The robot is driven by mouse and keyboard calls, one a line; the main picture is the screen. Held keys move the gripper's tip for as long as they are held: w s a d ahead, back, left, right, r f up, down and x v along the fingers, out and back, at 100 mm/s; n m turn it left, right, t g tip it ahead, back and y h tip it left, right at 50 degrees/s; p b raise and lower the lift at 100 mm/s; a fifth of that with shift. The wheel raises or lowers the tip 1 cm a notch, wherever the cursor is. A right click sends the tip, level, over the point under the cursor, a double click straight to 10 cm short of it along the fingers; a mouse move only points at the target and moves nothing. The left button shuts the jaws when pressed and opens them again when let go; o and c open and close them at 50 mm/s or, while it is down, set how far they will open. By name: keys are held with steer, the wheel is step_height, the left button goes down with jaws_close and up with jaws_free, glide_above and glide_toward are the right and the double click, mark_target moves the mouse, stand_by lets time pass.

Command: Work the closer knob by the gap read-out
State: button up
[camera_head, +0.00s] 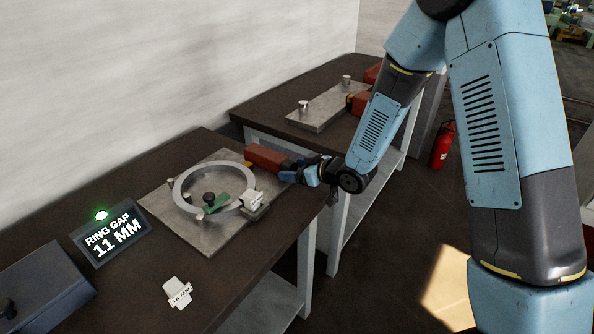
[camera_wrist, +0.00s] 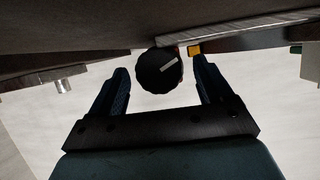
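The closer is a red block (camera_head: 266,157) at the right edge of a metal plate (camera_head: 169,213). Its round black knob (camera_wrist: 158,72) has a pale pointer mark and shows in the wrist view. My gripper (camera_wrist: 162,78) is open, with one blue finger on each side of the knob and visible gaps between. In the head view my gripper (camera_head: 292,172) hides the knob at the closer's end. A grey metal ring (camera_head: 181,182) lies on the plate. The gap read-out (camera_head: 112,236) shows RING GAP and what looks like 11 MM; a decimal point is unclear. A green lamp glows on it.
A white tag (camera_head: 255,201) sits at the ring's right side, beside a green piece (camera_head: 221,201). A loose white card (camera_head: 178,291) lies on the bench. A dark box (camera_head: 40,290) stands at left. A second bench (camera_head: 264,116) with a similar fixture is behind.

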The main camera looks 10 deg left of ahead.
steer(key=shift+s+d+r, duration=0.15)
steer(key=shift+d+r, duration=0.15)
steer(key=shift+d, duration=0.2)
steer(key=v, duration=1.2)
steer(key=shift+s+d, duration=0.25)
